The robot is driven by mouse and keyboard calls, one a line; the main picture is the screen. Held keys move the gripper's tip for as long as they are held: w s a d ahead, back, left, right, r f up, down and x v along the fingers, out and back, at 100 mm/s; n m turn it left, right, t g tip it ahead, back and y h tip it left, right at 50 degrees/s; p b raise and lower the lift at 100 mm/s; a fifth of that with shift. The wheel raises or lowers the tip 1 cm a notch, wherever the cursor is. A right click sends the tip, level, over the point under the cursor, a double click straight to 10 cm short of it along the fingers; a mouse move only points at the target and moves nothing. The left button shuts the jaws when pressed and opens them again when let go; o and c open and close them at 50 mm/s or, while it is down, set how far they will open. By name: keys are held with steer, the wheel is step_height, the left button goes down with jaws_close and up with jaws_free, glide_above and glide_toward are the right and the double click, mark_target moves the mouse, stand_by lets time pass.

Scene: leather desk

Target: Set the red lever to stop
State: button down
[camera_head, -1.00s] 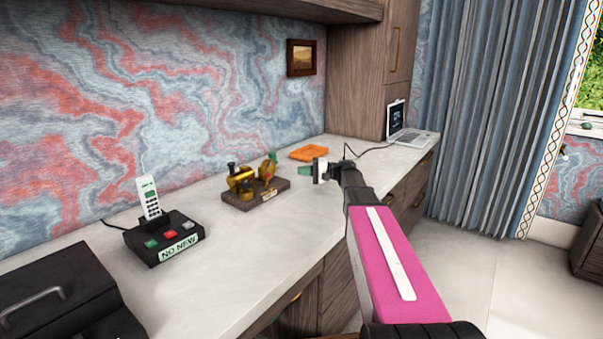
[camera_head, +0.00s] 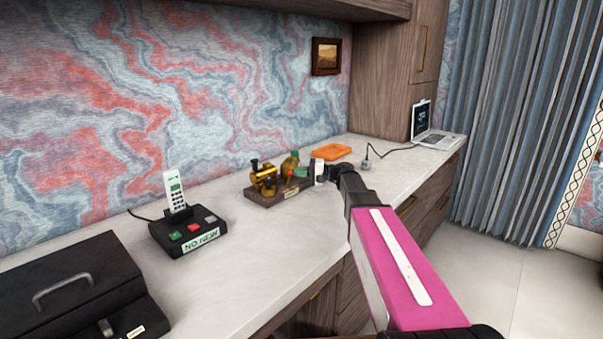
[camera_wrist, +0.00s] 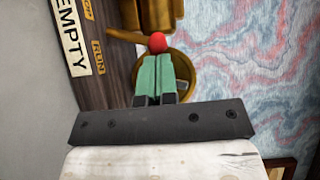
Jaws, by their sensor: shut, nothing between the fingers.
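The red lever's round knob (camera_wrist: 158,42) shows just beyond my fingertips in the wrist view, on a brass arm. In the head view the red knob (camera_head: 289,173) sits at the right part of a brass machine (camera_head: 264,178) on a dark wooden base (camera_head: 262,200). My gripper (camera_wrist: 156,60) has its green fingers closed together, with the tips at or right beside the knob; I cannot tell if they touch. The base carries a small tan "RUN" label (camera_wrist: 98,57), another tan label (camera_wrist: 88,9) partly cut off, and a white "EMPTY" plate (camera_wrist: 70,35).
A black phone base (camera_head: 187,235) with a white handset stands left of the machine. A black case (camera_head: 70,285) is at the near left. An orange tray (camera_head: 331,152) and a laptop (camera_head: 435,137) lie beyond. The pale desk top (camera_head: 255,260) is clear in front.

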steer(key=shift+s+a+r+n+h, duration=0.2)
steer(key=shift+r+n+h, duration=0.1)
steer(key=shift+n, duration=0.1)
stand_by(0.3)
steer(key=shift+s+a+r+n+h, duration=0.4)
steer(key=shift+n+h, duration=0.2)
steer(key=shift+n, duration=0.1)
steer(key=n+h, duration=0.1)
steer(key=s+a+n+t+h, duration=0.1)
steer(key=shift+s+a+r+n, duration=0.3)
steer(key=shift+r, duration=0.1)
steer(key=shift+w, duration=0.1)
steer(key=shift+r, duration=0.15)
steer(key=shift+r, duration=0.6)
